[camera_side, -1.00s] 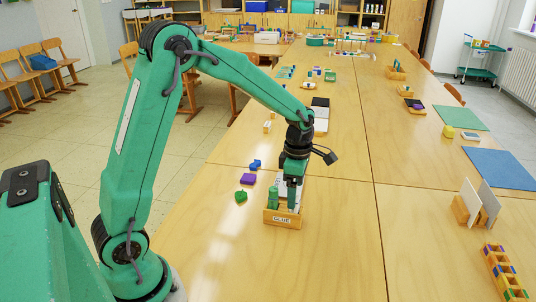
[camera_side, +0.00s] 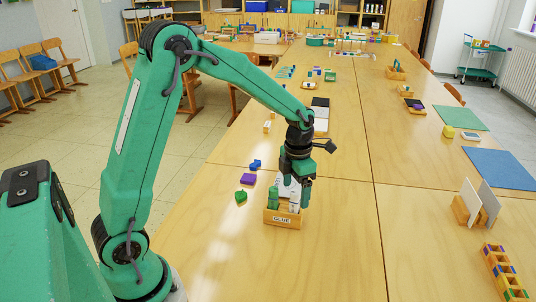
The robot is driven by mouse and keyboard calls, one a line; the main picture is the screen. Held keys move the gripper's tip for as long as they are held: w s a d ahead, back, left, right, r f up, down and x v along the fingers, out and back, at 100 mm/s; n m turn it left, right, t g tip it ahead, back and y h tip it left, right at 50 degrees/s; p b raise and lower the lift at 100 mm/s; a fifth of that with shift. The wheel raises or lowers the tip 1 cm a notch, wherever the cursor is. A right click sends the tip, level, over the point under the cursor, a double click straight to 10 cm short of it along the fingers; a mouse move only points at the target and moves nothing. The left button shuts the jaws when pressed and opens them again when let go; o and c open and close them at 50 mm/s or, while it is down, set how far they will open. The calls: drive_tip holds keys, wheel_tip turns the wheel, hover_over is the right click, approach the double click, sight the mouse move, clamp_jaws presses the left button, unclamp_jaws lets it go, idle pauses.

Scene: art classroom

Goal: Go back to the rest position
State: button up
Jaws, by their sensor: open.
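My gripper (camera_side: 296,190) is open and points down just above and behind a small wooden box labelled GLUE (camera_side: 281,222). Its two fingers stand apart, one to the left and one to the right. In the box are a green glue stick (camera_side: 274,197) at the left and a white glue stick (camera_side: 294,202) at the right, below the fingers. A white upright piece shows behind them, partly hidden by my gripper. I cannot tell whether a fingertip touches anything in the box.
Green (camera_side: 241,196), purple (camera_side: 248,179) and blue (camera_side: 255,165) pieces lie left of the box. A wooden holder with cards (camera_side: 465,207) and a rack of coloured blocks (camera_side: 503,270) stand at the right. The table in front of the box is clear.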

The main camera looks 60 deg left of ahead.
drive_tip(key=shift+c, duration=0.4)
drive_tip(key=c, duration=1.4)
drive_tip(key=m, duration=0.3)
drive_tip(key=o, duration=1.5)
drive_tip(key=shift+r, duration=0.15)
drive_tip(key=shift+r, duration=2.9)
